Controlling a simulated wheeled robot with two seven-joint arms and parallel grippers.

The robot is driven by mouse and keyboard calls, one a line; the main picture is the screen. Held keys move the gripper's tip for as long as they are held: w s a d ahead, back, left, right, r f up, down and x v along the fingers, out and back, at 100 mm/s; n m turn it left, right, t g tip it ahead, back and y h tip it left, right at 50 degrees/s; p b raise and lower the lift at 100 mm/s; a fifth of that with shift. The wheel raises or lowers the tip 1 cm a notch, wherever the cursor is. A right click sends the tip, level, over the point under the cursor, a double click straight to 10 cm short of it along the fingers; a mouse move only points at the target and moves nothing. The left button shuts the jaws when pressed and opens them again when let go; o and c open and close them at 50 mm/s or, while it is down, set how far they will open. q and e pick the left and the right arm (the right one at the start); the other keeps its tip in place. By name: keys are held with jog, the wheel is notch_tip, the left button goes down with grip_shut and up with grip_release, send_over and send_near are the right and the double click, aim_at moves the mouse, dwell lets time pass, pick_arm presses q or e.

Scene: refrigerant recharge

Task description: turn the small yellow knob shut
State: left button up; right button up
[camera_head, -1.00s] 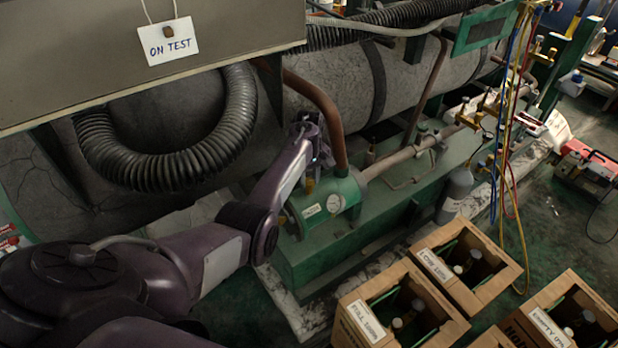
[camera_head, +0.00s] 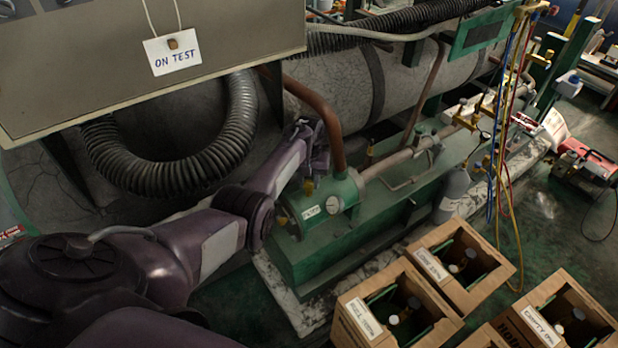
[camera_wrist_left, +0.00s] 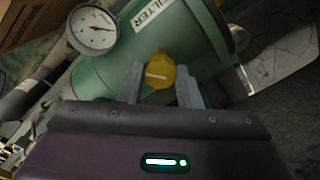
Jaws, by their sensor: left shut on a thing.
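In the head view, my left arm reaches in from the left and the gripper (camera_head: 312,165) is at the filter housing (camera_head: 343,190). A yellow part (camera_head: 308,187) shows just below the gripper there. My right gripper is not in view.
A round gauge (camera_wrist_left: 92,30) is beside the filter label. A black corrugated hose (camera_head: 170,165) hangs behind my arm under a grey cabinet (camera_head: 90,60). Cardboard boxes (camera_head: 350,325) stand on the floor at the front right, near a grey cylinder (camera_head: 452,195).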

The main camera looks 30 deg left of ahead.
pick_arm(q)
jog(key=m, duration=0.3)
jog(key=shift+r, duration=0.1)
jog(key=shift+m, duration=2.2)
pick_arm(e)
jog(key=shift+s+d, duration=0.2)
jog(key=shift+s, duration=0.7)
pick_arm(q)
jog(key=shift+w, duration=0.1)
jog(key=o, duration=1)
jog(key=shift+c, duration=0.2)
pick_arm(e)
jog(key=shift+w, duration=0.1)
pick_arm(q)
jog(key=shift+p, duration=0.3)
